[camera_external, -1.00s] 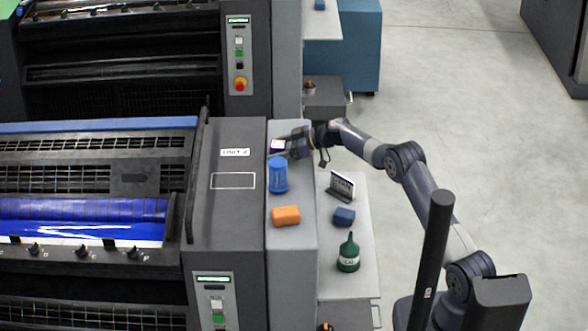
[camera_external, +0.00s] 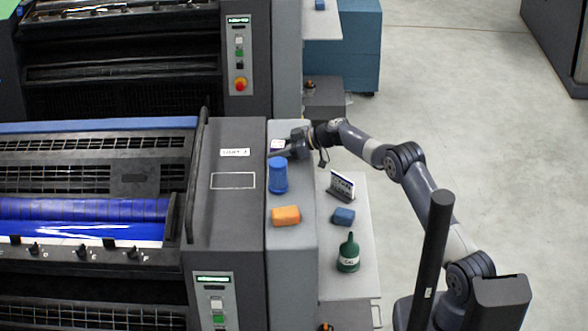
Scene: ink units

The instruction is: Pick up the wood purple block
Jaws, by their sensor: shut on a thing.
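My gripper (camera_external: 281,151) is at the far end of the grey ledge, just behind the blue cup, with its fingers pointing left. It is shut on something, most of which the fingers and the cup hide. A small patch with a purple edge and pale middle (camera_external: 277,144) shows at the fingertips. I take it for the purple block, but it is too small to make out wood. I cannot tell whether it is clear of the ledge.
The blue cup (camera_external: 278,176) stands close in front of my gripper. An orange block (camera_external: 286,215) lies nearer on the grey ledge (camera_external: 291,260). A lower side shelf holds a small sign (camera_external: 342,186), a dark blue block (camera_external: 344,216) and a green oil bottle (camera_external: 348,254).

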